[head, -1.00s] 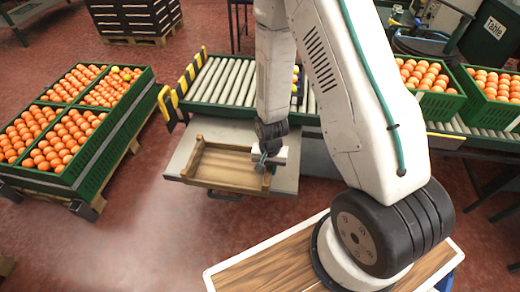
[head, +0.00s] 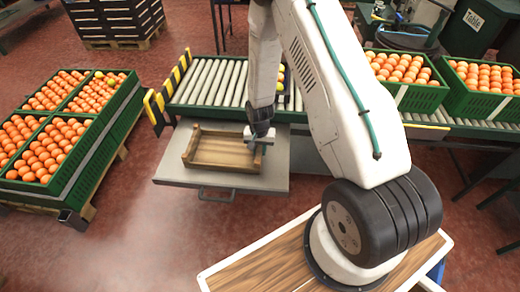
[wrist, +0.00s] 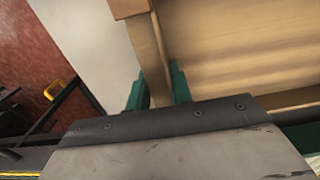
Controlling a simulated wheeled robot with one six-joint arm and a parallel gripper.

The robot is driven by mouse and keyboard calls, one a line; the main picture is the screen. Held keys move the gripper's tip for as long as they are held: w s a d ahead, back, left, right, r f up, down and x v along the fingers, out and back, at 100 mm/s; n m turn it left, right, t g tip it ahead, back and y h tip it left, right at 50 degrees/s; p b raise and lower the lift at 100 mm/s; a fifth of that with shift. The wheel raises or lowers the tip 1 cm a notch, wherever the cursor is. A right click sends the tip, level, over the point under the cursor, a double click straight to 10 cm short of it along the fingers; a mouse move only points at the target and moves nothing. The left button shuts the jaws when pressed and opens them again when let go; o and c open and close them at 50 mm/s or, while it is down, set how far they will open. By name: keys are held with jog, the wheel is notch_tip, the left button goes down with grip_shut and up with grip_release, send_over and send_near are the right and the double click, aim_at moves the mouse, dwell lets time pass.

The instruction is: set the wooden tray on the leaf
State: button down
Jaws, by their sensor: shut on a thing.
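The wooden tray (head: 222,153) is a shallow open box, empty where it shows. It lies level over the grey leaf (head: 274,180), a flat panel with a handle at the front of the roller conveyor. In the head view its outline falls inside the leaf's edges. I cannot tell whether its underside touches the leaf. My gripper (head: 259,143) is shut on the tray's right wall. In the wrist view the green fingers stand on both sides of the tray wall (wrist: 150,62), and the pale leaf (wrist: 92,38) shows beside it.
The roller conveyor (head: 212,82) runs behind the leaf, with a yellow-black striped guard (head: 154,106) at its left end. Green crates of oranges (head: 405,92) stand on the right part. A stack of orange crates (head: 105,140) is at the left. Red floor is free in front.

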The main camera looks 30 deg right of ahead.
jog(key=c, duration=1.3)
grip_release()
jog(key=shift+o, duration=0.2)
jog(key=shift+r, duration=0.1)
